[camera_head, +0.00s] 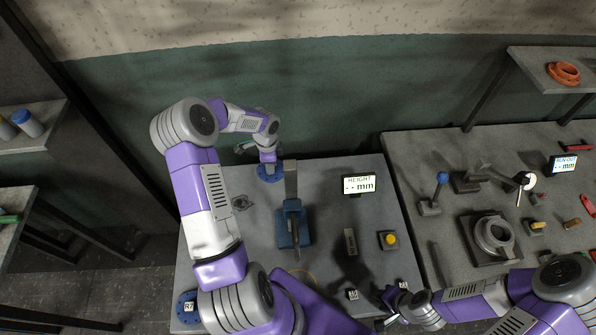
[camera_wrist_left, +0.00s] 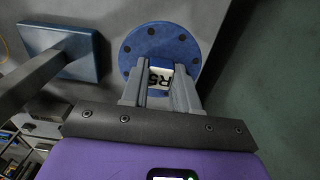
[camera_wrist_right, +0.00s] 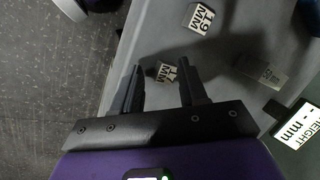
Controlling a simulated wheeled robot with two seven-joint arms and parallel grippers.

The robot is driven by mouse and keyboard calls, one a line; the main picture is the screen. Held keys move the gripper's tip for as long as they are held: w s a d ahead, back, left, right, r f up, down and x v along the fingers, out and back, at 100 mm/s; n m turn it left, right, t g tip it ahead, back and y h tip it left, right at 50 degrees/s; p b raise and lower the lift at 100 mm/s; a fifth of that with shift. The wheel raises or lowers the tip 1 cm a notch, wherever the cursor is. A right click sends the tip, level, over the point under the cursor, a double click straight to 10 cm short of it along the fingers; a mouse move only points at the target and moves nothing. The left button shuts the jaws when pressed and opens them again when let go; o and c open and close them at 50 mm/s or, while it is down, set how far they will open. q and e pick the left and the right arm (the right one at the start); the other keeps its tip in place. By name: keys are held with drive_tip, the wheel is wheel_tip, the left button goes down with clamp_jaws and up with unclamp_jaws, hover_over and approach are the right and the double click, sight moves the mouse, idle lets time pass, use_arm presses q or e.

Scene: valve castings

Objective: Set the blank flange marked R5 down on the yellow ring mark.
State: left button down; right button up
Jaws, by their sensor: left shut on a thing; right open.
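The blank flange marked R5 (camera_wrist_left: 126,52) is a blue disc with dark bolt holes and a white R5 label on its middle block. It also shows in the head view (camera_head: 264,176) at the table's back left. My left gripper (camera_wrist_left: 160,85) is shut on that middle block; I cannot tell whether the disc touches the table. The yellow ring mark (camera_head: 312,276) lies near the table's front, partly hidden by my left arm. A bit of its arc shows at the left wrist view's edge. My right gripper (camera_wrist_right: 160,85) is open and empty at the table's front right, above a small marked block (camera_wrist_right: 166,72).
A height gauge with a blue base (camera_head: 284,240) stands mid-table between the flange and the ring. A HEIGHT display (camera_head: 358,186), a yellow button (camera_head: 391,239) and a flat 50 mm block (camera_head: 350,243) are to its right. Another blue flange, R7 (camera_head: 180,322), lies at front left.

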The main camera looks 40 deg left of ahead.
use_arm(q)
drive_tip(key=f, duration=0.6)
drive_tip(key=shift+s+f+p, duration=0.2)
drive_tip(key=shift+f+p, duration=0.1)
drive_tip(key=shift+f, duration=0.1)
drive_tip(key=shift+w+f, duration=0.15)
drive_tip(key=shift+f, duration=1.3)
drive_tip(key=shift+f, duration=0.2)
drive_tip(key=c, duration=0.8)
unclamp_jaws()
drive_tip(key=shift+c, duration=0.2)
drive_tip(key=shift+r, duration=0.1)
